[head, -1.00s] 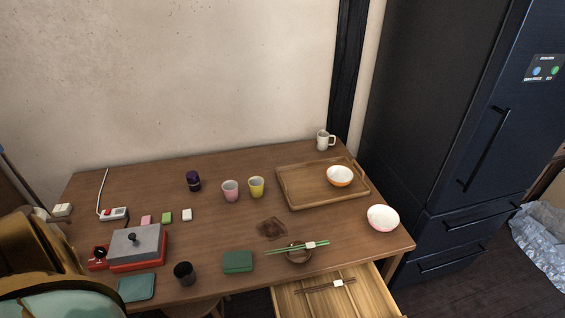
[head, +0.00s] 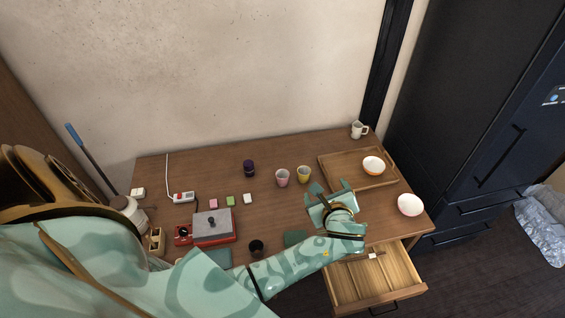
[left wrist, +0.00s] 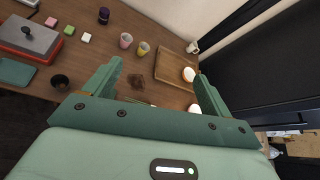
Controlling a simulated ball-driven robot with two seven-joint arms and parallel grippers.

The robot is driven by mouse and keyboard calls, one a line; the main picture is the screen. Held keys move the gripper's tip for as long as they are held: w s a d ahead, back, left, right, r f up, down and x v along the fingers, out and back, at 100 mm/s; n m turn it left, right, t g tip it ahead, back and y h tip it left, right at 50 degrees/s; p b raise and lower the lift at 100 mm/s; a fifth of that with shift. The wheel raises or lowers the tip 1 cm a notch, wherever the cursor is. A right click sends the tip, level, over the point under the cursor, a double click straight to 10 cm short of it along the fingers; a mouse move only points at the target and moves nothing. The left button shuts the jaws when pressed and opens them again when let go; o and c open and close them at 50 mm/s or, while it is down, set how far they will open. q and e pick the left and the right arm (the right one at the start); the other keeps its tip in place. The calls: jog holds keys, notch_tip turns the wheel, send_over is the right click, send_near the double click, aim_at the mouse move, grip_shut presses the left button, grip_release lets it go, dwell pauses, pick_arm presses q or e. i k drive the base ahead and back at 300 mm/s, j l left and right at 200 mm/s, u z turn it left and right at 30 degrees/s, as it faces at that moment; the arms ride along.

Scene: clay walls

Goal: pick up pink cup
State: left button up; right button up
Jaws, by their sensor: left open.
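The pink cup (head: 282,177) stands upright on the wooden table, left of a yellow cup (head: 304,174). In the left wrist view the pink cup (left wrist: 126,40) is at the upper middle, beyond the left finger, with the yellow cup (left wrist: 143,48) beside it. My left gripper (head: 329,188) is above the table, to the right of and nearer than the pink cup, apart from it. Its fingers (left wrist: 160,80) are spread with nothing between them. My right gripper is not in view.
A wooden tray (head: 335,165) with a bowl (head: 374,165) lies right of the cups. A dark purple jar (head: 249,168) stands left of them. A white mug (head: 358,130) is at the back. An open drawer (head: 345,285) juts out in front.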

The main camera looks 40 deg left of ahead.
aim_at(281, 175)
jog(key=i+j, duration=0.2)
jog(key=j, duration=0.2)
jog(key=i+j, duration=0.45)
jog(key=j, duration=0.3)
